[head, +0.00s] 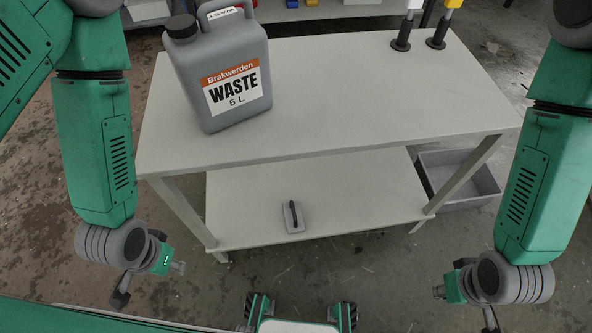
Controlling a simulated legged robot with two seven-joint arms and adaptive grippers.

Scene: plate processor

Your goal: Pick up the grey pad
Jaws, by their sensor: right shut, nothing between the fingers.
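The grey pad (287,219) lies flat on the lower shelf of the table, near its front edge. It is a small square plate with a dark upright handle on top. My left gripper (178,267) is to the left of the pad, in front of the table and apart from it; its fingers are too small to tell whether they are open. My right gripper (438,291) is far to the right of the pad, in front of the table, shut and empty. Neither gripper touches the pad.
The white table (330,110) has a lower shelf (360,190) that is otherwise clear. A grey waste canister (222,70) stands on the top at the left. Two dark-based holders (401,45) stand at the back right. A grey bin (468,200) is on the floor at right.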

